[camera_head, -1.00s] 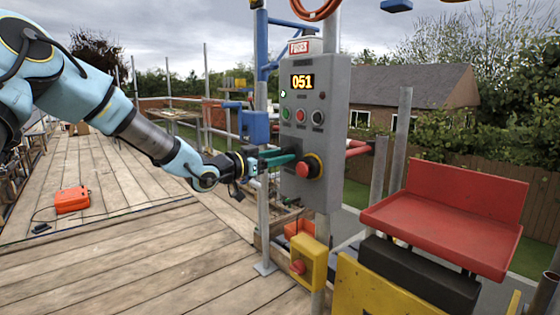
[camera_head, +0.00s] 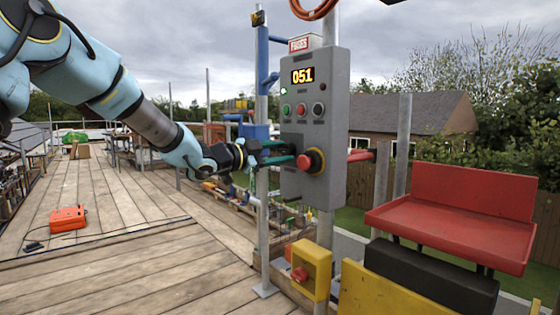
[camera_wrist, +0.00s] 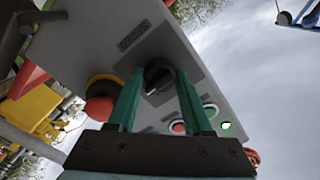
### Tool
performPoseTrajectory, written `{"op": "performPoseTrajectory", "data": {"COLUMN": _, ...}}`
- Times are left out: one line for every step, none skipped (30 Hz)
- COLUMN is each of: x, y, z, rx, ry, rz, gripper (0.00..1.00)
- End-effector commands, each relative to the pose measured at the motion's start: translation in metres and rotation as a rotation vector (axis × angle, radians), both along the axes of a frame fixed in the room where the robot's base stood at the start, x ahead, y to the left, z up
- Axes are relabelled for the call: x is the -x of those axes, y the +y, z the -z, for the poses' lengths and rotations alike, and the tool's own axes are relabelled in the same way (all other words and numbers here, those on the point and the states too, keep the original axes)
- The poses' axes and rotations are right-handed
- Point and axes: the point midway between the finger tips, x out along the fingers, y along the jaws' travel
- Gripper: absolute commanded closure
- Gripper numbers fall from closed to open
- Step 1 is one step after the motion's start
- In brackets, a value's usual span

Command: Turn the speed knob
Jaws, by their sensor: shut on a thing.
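The speed knob (camera_wrist: 158,75) is a dark round knob with a raised grip on the grey control box, seen in the wrist view. My gripper (camera_wrist: 158,80) has its two green fingers on either side of it, shut on it. In the head view my gripper (camera_head: 281,152) reaches the box's front from the left, and its fingers hide the knob. The grey control box (camera_head: 328,140) stands upright on a post.
A red emergency button (camera_head: 305,161) on a yellow ring sits close beside my fingers. Small buttons (camera_head: 301,109) sit above. A blue-braced pole (camera_head: 262,190) stands left of the box. A yellow box with a red button (camera_head: 311,270) is below, and a red tray (camera_head: 455,225) is at right.

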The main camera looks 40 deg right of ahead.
Motion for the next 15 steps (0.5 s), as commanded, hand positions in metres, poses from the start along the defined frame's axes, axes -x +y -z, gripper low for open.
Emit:
{"op": "performPoseTrajectory", "data": {"x": 0.0004, "y": 0.0, "z": 0.002, "rx": 0.0, "ry": -0.012, "rz": 0.001, "gripper": 1.0}}
{"op": "performPoseTrajectory", "data": {"x": 0.0005, "y": 0.0, "z": 0.0018, "rx": 0.0, "ry": -0.017, "rz": 0.001, "gripper": 1.0}}
{"op": "performPoseTrajectory", "data": {"x": 0.0005, "y": 0.0, "z": 0.0015, "rx": 0.001, "ry": -0.023, "rz": 0.001, "gripper": 1.0}}
{"op": "performPoseTrajectory", "data": {"x": 0.0006, "y": 0.0, "z": 0.0013, "rx": 0.001, "ry": -0.026, "rz": 0.001, "gripper": 1.0}}
{"op": "performPoseTrajectory", "data": {"x": 0.0006, "y": 0.0, "z": 0.0011, "rx": 0.0, "ry": -0.029, "rz": 0.001, "gripper": 1.0}}
{"op": "performPoseTrajectory", "data": {"x": 0.0006, "y": -0.0001, "z": 0.0008, "rx": 0.0, "ry": -0.032, "rz": 0.001, "gripper": 1.0}}
{"op": "performPoseTrajectory", "data": {"x": 0.0006, "y": -0.0001, "z": 0.0007, "rx": 0.001, "ry": -0.033, "rz": 0.001, "gripper": 1.0}}
{"op": "performPoseTrajectory", "data": {"x": 0.0007, "y": -0.0001, "z": 0.0006, "rx": 0.001, "ry": -0.034, "rz": 0.001, "gripper": 1.0}}
{"op": "performPoseTrajectory", "data": {"x": 0.0007, "y": -0.0001, "z": 0.0005, "rx": 0.001, "ry": -0.035, "rz": 0.001, "gripper": 1.0}}
{"op": "performPoseTrajectory", "data": {"x": 0.0006, "y": -0.0001, "z": 0.0004, "rx": 0.001, "ry": -0.035, "rz": 0.001, "gripper": 1.0}}
{"op": "performPoseTrajectory", "data": {"x": 0.0006, "y": -0.0001, "z": 0.0003, "rx": 0.001, "ry": -0.035, "rz": 0.001, "gripper": 1.0}}
{"op": "performPoseTrajectory", "data": {"x": 0.0006, "y": -0.0001, "z": 0.0003, "rx": 0.001, "ry": -0.035, "rz": 0.001, "gripper": 1.0}}
{"op": "performPoseTrajectory", "data": {"x": 0.0006, "y": -0.0001, "z": 0.0003, "rx": 0.001, "ry": -0.035, "rz": 0.001, "gripper": 1.0}}
{"op": "performPoseTrajectory", "data": {"x": 0.0006, "y": -0.0001, "z": 0.0003, "rx": 0.001, "ry": -0.035, "rz": 0.001, "gripper": 1.0}}
{"op": "performPoseTrajectory", "data": {"x": 0.0006, "y": -0.0001, "z": 0.0003, "rx": 0.001, "ry": -0.035, "rz": 0.001, "gripper": 1.0}}
